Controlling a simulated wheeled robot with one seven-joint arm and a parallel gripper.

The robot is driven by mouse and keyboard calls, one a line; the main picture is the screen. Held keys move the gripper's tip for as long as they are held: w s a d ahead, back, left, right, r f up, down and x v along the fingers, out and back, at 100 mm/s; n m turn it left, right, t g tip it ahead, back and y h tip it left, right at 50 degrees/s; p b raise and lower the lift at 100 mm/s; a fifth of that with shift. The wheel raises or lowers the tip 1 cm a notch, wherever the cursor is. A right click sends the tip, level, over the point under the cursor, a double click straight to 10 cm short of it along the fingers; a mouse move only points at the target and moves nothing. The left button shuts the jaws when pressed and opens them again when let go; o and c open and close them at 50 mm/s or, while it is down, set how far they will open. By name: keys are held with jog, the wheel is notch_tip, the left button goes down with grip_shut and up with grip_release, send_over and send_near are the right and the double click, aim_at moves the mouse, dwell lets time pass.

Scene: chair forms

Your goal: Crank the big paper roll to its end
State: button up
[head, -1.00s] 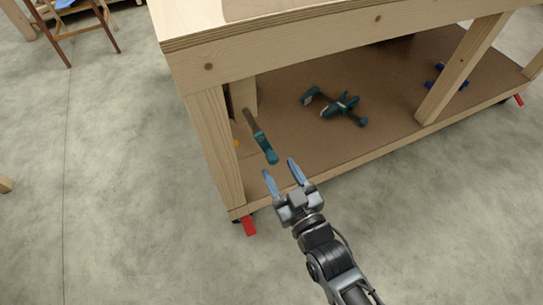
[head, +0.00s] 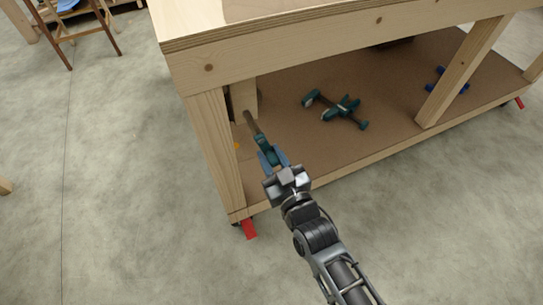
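No paper roll or crank that I can make out is in the head view. My gripper (head: 273,156) is at the open front of a wooden workbench (head: 205,145), low near its left leg. Its two blue fingers lie on either side of the teal handle end of a bar-like tool (head: 262,142), which looks like a clamp. The tool's dark bar runs up and left toward the leg. The fingers cover part of the handle, and whether they press on it cannot be told.
A second teal clamp (head: 341,108) lies on the bench's brown lower shelf (head: 300,140), with blue items (head: 446,80) farther right. Red caster levers (head: 248,229) stick out below. A wooden chair (head: 85,25) stands at the upper left. The concrete floor (head: 120,180) on the left is clear.

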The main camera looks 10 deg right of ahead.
grip_shut()
jog(key=shift+s+a+f+m, duration=0.1)
jog(key=shift+a+m, duration=0.2)
jog(key=shift+m, duration=0.4)
jog(key=o, duration=0.5)
grip_release()
jog(key=shift+p+v, duration=0.4)
jog(key=shift+v, duration=3.5)
